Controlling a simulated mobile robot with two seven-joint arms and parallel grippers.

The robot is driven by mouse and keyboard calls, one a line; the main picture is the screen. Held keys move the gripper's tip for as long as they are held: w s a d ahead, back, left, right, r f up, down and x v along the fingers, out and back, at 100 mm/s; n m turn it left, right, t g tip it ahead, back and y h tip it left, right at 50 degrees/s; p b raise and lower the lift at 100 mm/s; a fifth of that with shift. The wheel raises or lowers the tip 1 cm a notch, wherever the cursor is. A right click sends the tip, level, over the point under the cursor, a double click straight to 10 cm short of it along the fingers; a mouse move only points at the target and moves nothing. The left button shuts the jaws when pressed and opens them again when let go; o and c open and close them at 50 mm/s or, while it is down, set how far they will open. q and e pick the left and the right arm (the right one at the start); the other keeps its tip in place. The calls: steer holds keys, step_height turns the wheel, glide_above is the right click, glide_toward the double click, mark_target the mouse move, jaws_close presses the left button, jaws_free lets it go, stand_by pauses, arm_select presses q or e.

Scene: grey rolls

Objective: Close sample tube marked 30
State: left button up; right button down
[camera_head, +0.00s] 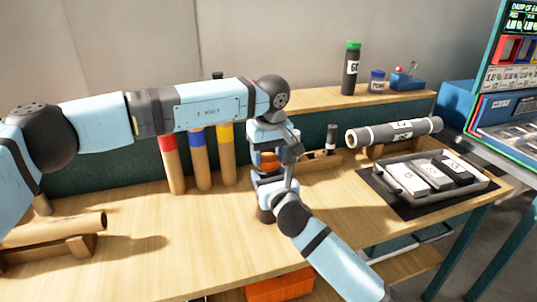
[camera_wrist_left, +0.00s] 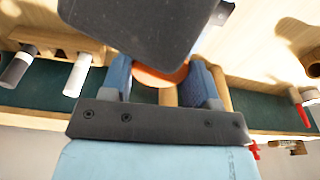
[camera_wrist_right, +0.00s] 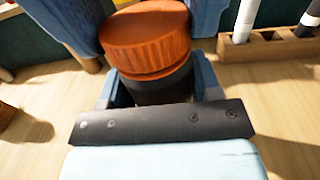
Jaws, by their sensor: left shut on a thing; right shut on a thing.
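The sample tube has a ribbed orange cap (camera_wrist_right: 146,40) and a dark body (camera_wrist_right: 160,86); no number shows on it. In the head view the orange cap (camera_head: 268,160) is between my two grippers, above the table. My left gripper (camera_head: 270,148) comes down from above and is shut on the cap, which is partly hidden in the left wrist view (camera_wrist_left: 160,76). My right gripper (camera_wrist_right: 160,92) is shut around the dark body below. The tube is roughly upright. The cap sits on the body's top with a thin orange band under it; I cannot tell how tight it is.
A dark bottle with a green lid (camera_head: 351,72) stands on the back shelf. A wooden rack (camera_head: 322,160) holding pens is right of my grippers. A large grey roll (camera_head: 372,135) and a grey tray (camera_head: 487,184) are farther right. Banded rolls (camera_head: 200,165) stand behind.

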arm_select(q)
steer(key=m, duration=0.6)
steer(key=shift+h, duration=0.4)
steer(key=o, duration=1)
steer(key=shift+c, duration=0.2)
steer(key=shift+r, duration=0.1)
steer(key=shift+r, duration=2.2)
steer(key=shift+c, duration=0.5)
